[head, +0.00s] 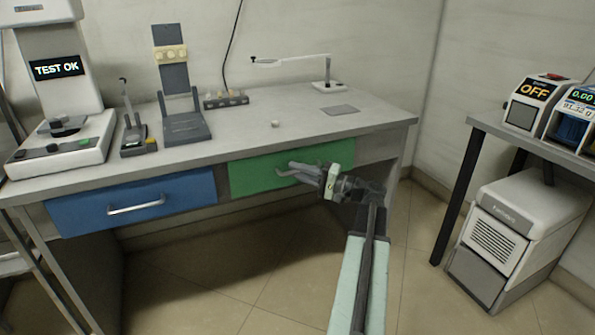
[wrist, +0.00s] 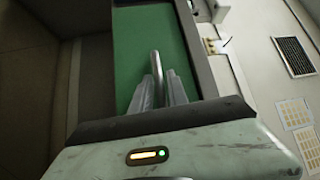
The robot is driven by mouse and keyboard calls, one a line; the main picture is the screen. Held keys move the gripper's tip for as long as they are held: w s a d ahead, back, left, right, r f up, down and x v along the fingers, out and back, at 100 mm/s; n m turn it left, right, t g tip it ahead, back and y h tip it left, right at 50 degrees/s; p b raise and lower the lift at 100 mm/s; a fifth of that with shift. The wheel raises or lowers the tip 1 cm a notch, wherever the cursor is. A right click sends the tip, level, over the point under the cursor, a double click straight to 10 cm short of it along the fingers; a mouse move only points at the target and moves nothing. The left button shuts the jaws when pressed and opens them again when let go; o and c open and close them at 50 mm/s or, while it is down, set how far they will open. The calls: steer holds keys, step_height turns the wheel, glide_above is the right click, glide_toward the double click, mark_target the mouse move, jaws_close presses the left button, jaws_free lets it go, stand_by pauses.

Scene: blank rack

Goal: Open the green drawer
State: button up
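The green drawer (head: 255,174) is in the bench front, right of the blue drawer, and looks closed, its face level with the bench front. Its green face (wrist: 150,40) fills the middle of the wrist view. The drawer's metal bar handle (wrist: 157,68) runs between my gripper's two fingers. My gripper (head: 293,169) is at the green drawer's front and covers part of the handle in the head view. In the wrist view my gripper (wrist: 160,86) has its fingers apart, one on each side of the handle; contact is hard to tell.
The blue drawer (head: 135,200) with a metal handle is to the left. The bench top (head: 255,120) carries several instruments. A side table (head: 520,140) and a white-and-grey unit (head: 520,235) stand at the right. The floor before the bench is clear.

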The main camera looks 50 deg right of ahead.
jaws_close()
stand_by(1.4)
